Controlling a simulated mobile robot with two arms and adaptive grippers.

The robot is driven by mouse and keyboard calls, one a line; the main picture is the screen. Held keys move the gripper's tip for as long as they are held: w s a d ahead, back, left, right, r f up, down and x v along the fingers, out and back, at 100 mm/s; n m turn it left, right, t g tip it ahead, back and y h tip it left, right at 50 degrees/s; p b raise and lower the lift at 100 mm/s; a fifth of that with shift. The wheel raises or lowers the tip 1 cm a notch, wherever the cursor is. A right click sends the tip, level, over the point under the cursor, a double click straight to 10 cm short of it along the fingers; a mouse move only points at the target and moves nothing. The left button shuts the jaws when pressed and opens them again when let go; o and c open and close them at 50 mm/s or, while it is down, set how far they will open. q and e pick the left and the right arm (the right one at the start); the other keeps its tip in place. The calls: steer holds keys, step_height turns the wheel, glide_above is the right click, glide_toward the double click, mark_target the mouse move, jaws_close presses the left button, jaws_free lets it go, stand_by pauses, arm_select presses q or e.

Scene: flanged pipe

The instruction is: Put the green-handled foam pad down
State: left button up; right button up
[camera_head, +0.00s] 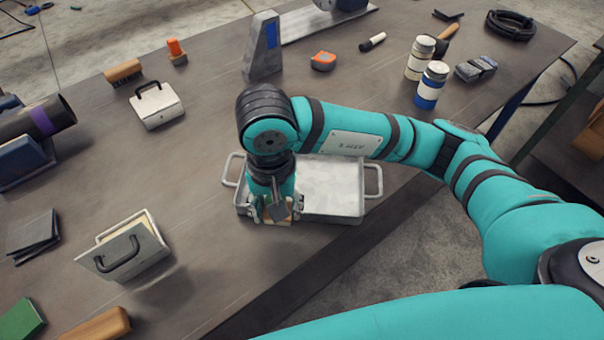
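My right gripper (276,214) points down at the near left part of a shallow metal tray (336,207). A small tan piece (288,219), possibly the foam pad, shows between and below its fingers. No green handle is visible on it; the wrist hides most of that spot. I cannot tell whether the fingers grip the piece or whether it rests on the tray. My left gripper is not in view. A green block (22,320) lies at the lower left table edge, partly cut off.
Two jars (431,86) and a grey upright block (263,45) stand behind. The tabletop (205,190) just left of the tray is clear.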

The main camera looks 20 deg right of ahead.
steer(key=p, duration=0.3)
glide_above(302, 183)
steer(key=shift+s+f, duration=0.15)
steer(key=shift+f, duration=0.5)
step_height(302, 183, down, 3)
steer(key=shift+p, duration=0.55)
steer(key=shift+f, duration=0.15)
steer(key=shift+f, duration=0.1)
steer(key=shift+f+b, duration=0.15)
steer(key=shift+b, duration=0.2)
steer(key=o, duration=1)
